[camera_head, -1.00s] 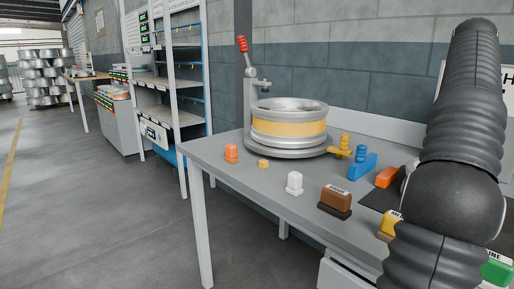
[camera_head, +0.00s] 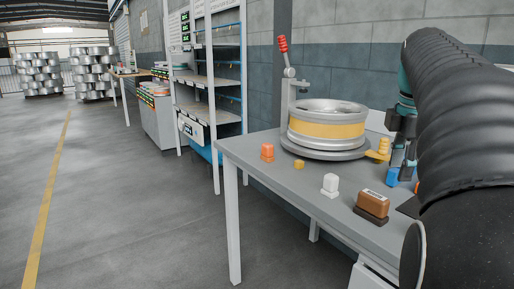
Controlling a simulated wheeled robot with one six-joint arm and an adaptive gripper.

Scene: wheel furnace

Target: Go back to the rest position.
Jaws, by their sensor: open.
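My black-sleeved arm (camera_head: 465,110) fills the right side of the view. Part of my gripper (camera_head: 403,160) shows past the arm's left edge, over the right part of the grey table (camera_head: 290,190), close to a blue piece (camera_head: 392,176). It is open, and I see nothing held in it. The arm hides the rest of the table's right side. A wheel with a yellow band (camera_head: 328,125) lies on a round base on the table, left of my gripper.
An orange piece (camera_head: 267,152), a white piece (camera_head: 330,185) and a brown block (camera_head: 373,204) stand on the table. A red-handled lever (camera_head: 284,46) rises behind the wheel. Shelving (camera_head: 212,90) stands further back. The floor (camera_head: 110,200) at left is clear.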

